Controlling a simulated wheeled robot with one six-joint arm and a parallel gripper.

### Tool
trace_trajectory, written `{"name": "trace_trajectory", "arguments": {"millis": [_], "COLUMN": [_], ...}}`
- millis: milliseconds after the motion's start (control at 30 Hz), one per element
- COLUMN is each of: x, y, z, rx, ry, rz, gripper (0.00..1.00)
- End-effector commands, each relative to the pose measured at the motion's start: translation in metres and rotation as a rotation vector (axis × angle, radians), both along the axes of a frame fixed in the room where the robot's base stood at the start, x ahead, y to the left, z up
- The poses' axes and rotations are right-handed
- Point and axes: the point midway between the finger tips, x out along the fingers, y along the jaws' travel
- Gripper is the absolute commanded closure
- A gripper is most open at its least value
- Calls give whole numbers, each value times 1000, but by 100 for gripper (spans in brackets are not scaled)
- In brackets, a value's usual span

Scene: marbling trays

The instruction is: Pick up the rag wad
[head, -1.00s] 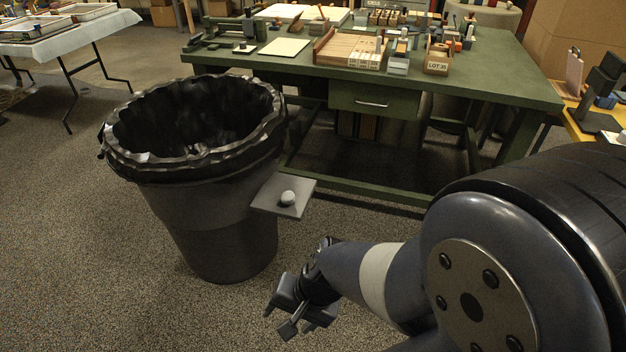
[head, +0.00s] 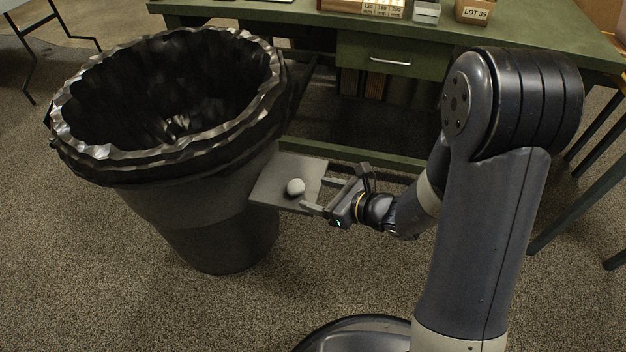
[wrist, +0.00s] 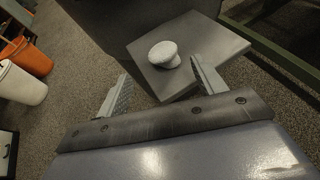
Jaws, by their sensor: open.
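The rag wad (head: 296,187) is a small, pale, rounded lump on a flat grey plate (head: 270,192) beside the trash can. In the wrist view the rag wad (wrist: 164,53) looks like a white, flattened lump on the plate (wrist: 222,42), ahead of my fingers. My gripper (head: 317,194) is open and empty at the plate's right edge. In the wrist view its two fingers (wrist: 160,88) stand apart, with the wad beyond their tips and roughly between their lines. The wad is not touched by either finger.
A large dark trash can (head: 210,225) with a black liner stands directly left of the plate. A green workbench (head: 420,95) with a drawer is behind. An orange bin (wrist: 28,54) and a white bin (wrist: 20,84) show in the wrist view. Carpet in front is clear.

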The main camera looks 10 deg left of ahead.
Motion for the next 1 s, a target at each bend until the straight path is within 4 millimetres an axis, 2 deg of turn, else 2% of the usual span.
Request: {"name": "trace_trajectory", "arguments": {"millis": [200,467,733,1000], "x": [14,24,43,48], "y": [28,46,76,83], "z": [-15,-23,-40,-41], "rx": [1,0,-1,0], "ry": [1,0,0,0], "rz": [3,1,2,-1], "gripper": [34,34,34,34]}}
